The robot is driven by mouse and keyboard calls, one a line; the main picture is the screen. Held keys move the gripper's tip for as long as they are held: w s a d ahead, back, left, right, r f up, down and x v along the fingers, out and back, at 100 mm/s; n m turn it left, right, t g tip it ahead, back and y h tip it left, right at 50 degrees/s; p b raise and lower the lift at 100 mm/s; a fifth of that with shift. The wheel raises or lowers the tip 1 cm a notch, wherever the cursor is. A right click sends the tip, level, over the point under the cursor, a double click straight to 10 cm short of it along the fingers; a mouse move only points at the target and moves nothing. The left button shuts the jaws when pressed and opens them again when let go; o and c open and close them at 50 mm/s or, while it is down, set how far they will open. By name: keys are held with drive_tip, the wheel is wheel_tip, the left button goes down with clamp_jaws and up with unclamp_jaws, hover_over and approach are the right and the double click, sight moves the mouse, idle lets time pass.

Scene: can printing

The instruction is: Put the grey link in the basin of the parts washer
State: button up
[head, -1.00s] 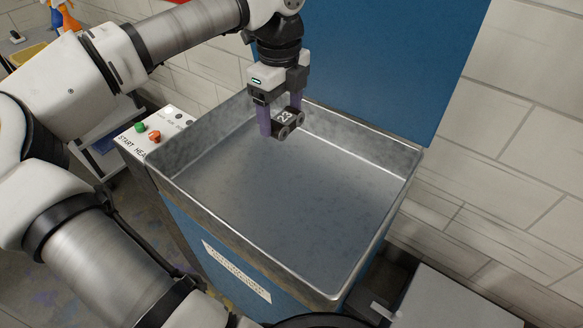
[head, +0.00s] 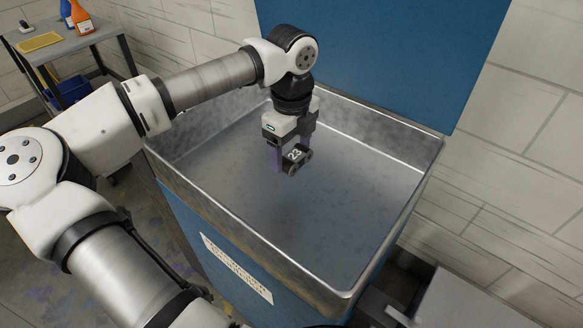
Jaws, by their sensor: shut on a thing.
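My gripper (head: 291,158) points down inside the outline of the parts washer's basin (head: 350,225), toward its back left part. It is shut on a small dark link (head: 296,157) marked with a white "23". The link shows between the purple fingers. It appears to be held above the basin floor, but the exact gap is hard to tell. The basin is a wide, shallow metal tray with raised walls, and its floor looks empty.
A blue panel (head: 375,55) rises behind the basin. A light grey box (head: 455,300) is at the lower right. The front and right of the basin are clear.

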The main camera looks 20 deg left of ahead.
sight(291, 164)
wheel_tip(291, 164, down, 5)
drive_tip(key=shift+r+b, duration=0.1)
drive_tip(key=shift+b, duration=0.8)
drive_tip(key=shift+r, duration=0.1)
drive_tip(key=shift+f+b, duration=0.45)
drive_tip(key=shift+b, duration=0.05)
drive_tip(key=shift+f, duration=0.2)
drive_tip(key=o, duration=1)
drive_tip(key=shift+r, duration=0.1)
